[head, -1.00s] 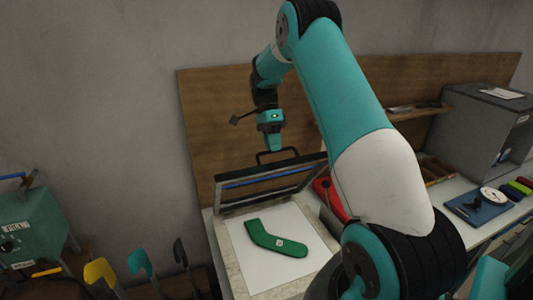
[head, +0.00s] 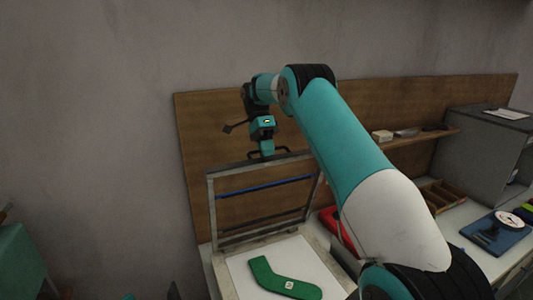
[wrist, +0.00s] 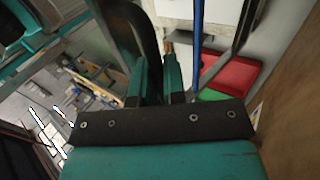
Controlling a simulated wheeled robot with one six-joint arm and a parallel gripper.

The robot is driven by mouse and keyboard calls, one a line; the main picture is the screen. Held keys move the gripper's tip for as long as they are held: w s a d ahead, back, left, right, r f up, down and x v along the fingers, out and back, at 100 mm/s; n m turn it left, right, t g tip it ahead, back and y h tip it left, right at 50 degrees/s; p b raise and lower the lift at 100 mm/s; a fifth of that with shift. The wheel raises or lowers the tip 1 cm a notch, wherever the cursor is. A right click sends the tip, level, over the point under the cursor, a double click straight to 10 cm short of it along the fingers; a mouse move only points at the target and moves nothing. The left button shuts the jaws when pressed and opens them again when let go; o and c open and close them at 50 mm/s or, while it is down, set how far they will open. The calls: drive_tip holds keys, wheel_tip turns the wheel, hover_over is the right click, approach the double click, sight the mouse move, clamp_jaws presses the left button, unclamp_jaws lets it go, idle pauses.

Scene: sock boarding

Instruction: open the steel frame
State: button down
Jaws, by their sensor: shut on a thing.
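The steel frame (head: 211,205) stands raised and steeply tilted at the back of the pale press bed (head: 226,282) in the head view. A blue bar crosses its opening, and a dark handle (head: 283,151) is on its top edge. My gripper (head: 267,154) is at the top edge, shut on the handle. In the wrist view my gripper fingers (wrist: 160,85) are close around a dark bar; the exact contact is partly hidden. A green sock-shaped board (head: 282,279) with a small white label lies flat on the white bed below the frame.
A wooden back panel (head: 400,100) stands close behind the frame. A red object (head: 338,228) is right of the bed. A shelf with small items, a grey cabinet (head: 482,145) and a blue tray (head: 492,236) are further right. A green box (head: 20,262) is lower left.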

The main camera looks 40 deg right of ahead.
drive_tip(key=shift+f, duration=0.25)
drive_tip(key=c, duration=1.2)
unclamp_jaws()
drive_tip(key=shift+w+a, duration=0.1)
drive_tip(key=shift+w, duration=0.1)
drive_tip(key=shift+s+r, duration=0.1)
